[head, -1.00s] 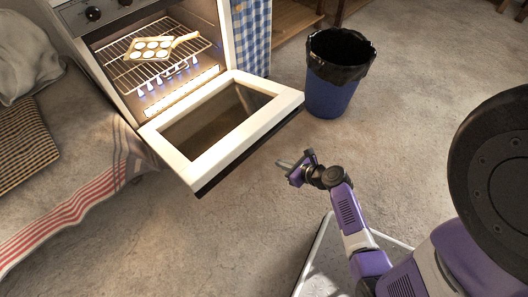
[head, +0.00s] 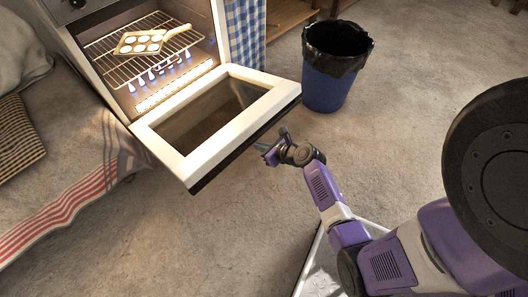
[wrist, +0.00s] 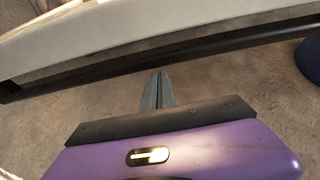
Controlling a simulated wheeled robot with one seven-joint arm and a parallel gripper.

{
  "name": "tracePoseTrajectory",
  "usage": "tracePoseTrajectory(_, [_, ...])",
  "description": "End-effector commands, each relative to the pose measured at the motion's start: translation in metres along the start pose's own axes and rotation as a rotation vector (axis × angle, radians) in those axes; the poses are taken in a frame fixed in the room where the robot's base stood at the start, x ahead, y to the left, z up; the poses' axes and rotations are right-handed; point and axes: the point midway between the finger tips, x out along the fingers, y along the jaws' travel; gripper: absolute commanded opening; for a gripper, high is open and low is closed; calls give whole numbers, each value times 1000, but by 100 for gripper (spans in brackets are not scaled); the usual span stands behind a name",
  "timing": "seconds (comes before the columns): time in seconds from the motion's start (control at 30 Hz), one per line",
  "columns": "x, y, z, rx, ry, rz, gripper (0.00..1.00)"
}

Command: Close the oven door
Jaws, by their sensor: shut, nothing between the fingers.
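The white oven door (head: 176,160) hangs wide open, folded down and out from the oven (head: 118,60), with a dark glass window in its middle. Its edge with a dark strip crosses the top of the wrist view (wrist: 200,52). My gripper (head: 262,147) is shut and empty. It is close to the door's right outer edge in the head view, low beside it. In the wrist view the shut fingertips (wrist: 160,76) point at the dark lower edge of the door. I cannot tell whether they touch it.
A blue bin (head: 326,92) with a black liner stands right of the door. A striped cloth (head: 62,212) lies at left. The floor in front is clear.

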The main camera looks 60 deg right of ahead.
Motion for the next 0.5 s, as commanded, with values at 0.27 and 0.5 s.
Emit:
tracePoseTrajectory(0.27, [-2, 0, 5, 0, 1, -1, 0])
tracePoseTrajectory(0.5, [-3, 0, 6, 0, 2, -1, 0])
